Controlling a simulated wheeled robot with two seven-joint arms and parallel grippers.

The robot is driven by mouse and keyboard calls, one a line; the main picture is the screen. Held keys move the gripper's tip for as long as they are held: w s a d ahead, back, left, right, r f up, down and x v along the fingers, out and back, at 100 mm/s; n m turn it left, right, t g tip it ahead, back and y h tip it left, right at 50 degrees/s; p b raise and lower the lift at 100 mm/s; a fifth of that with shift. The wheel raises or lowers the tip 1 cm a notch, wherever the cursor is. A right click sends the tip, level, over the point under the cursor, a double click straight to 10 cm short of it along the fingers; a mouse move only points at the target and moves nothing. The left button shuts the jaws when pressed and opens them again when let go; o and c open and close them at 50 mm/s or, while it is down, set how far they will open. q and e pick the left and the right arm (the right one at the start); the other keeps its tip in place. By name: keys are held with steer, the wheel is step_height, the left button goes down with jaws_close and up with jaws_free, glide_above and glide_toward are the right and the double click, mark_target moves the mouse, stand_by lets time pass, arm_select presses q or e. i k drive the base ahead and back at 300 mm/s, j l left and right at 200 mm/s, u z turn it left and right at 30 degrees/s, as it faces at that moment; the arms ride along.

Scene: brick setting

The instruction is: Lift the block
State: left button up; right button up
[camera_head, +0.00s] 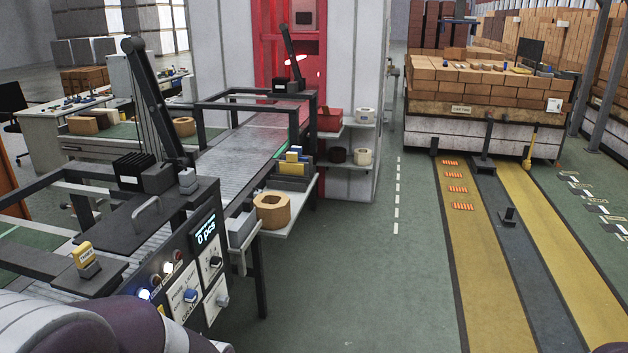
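Several things here look like blocks, and I cannot tell which one is meant. Tan bricks (480,92) are stacked in rows on a large pallet-like stand at the back right. A loose brick (453,53) lies on top of that stack. Neither of my grippers shows. Only white and purple parts of my arm or body show at the bottom left.
A roller conveyor (215,158) with dark frames and a control panel (203,262) reading "0 pcs" fills the left. Green floor (345,270) is free in the middle. Yellow lanes (466,240) with low dark posts run at the right.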

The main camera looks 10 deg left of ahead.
mark_target(273, 207)
steer(key=i+u, duration=0.1)
steer(key=i, duration=0.4)
steer(key=i+u, duration=0.1)
steer(key=i, duration=0.45)
steer(key=i+l+u, duration=0.1)
steer(key=i, duration=0.4)
steer(key=i+l+u, duration=0.1)
steer(key=i, duration=0.45)
steer(key=i+l+u, duration=0.1)
steer(key=i, duration=0.4)
steer(key=i+l+u, duration=0.1)
steer(key=i+l, duration=0.15)
steer(key=i, duration=0.25)
